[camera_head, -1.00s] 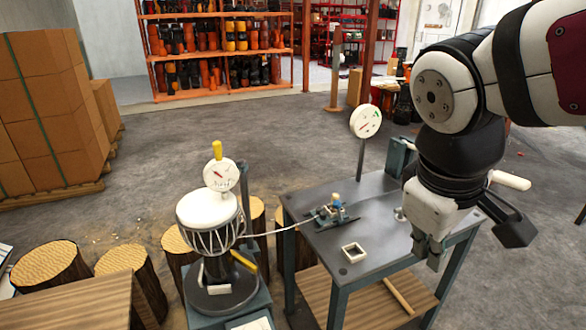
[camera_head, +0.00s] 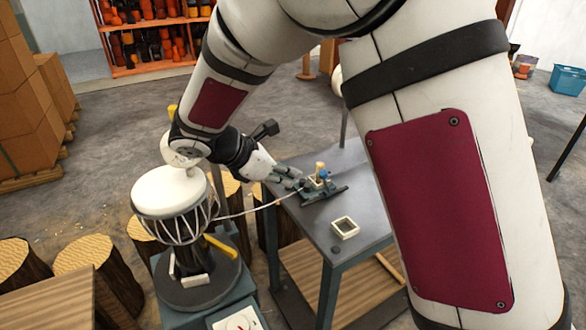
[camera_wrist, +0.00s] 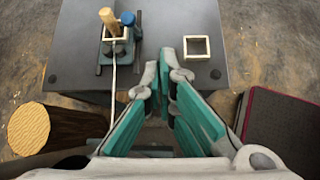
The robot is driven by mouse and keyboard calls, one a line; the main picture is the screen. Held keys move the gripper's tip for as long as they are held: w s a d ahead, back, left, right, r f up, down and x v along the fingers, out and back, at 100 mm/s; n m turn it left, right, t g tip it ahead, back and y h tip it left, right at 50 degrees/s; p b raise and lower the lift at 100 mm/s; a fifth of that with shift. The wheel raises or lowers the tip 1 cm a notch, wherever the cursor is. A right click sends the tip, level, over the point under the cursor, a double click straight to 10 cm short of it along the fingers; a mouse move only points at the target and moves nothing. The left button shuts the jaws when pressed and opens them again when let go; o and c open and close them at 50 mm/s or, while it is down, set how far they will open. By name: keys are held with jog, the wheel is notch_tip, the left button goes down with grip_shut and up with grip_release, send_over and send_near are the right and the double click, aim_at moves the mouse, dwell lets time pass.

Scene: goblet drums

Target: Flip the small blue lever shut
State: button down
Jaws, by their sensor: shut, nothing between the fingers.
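The small blue lever (camera_wrist: 127,19) has a round blue top and stands on a dark fixture beside a wooden peg (camera_wrist: 108,20) in the wrist view. In the head view the lever (camera_head: 325,173) is a tiny blue spot by the peg, and its exact tilt is too small to tell. My gripper (camera_head: 292,175) is just left of the fixture (camera_head: 322,191) in the head view. In the wrist view my gripper (camera_wrist: 164,72) is shut and empty, with its green-padded fingers close together; the lever lies ahead and to the left, apart from them.
The fixture stands on a grey table (camera_head: 352,180). A pale square frame (camera_head: 345,227) lies nearby on the tabletop. A cord (camera_head: 250,210) runs from the fixture to the white-topped drum (camera_head: 170,190) at the left. Log stools (camera_head: 90,262) stand on the floor.

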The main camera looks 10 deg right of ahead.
jog(key=w+a+f+n, duration=0.2)
jog(key=w+a+f, duration=0.1)
jog(key=shift+w+a+f+t, duration=0.15)
jog(key=shift+w+f+t, duration=0.1)
jog(key=shift+f+t, duration=0.1)
jog(key=b, duration=0.2)
send_near(326, 182)
jog(key=f, duration=0.1)
jog(key=a+f, duration=0.1)
jog(key=f, duration=0.1)
jog(key=a+f, duration=0.1)
jog(key=shift+w+a+f, duration=0.1)
jog(key=shift+f, duration=0.15)
jog(key=shift+w+d+r+p, duration=0.15)
jog(key=shift+w+d, duration=0.1)
jog(key=shift+d, duration=0.25)
jog(key=shift+w+d+r+p, duration=0.15)
jog(key=shift+w+d+r, duration=0.1)
jog(key=shift+d, duration=0.3)
jog(key=shift+w+d, duration=0.35)
jog(key=shift+d, duration=0.2)
jog(key=shift+r, duration=0.1)
jog(key=shift+d+r+p, duration=0.2)
jog(key=shift+p, duration=0.3)
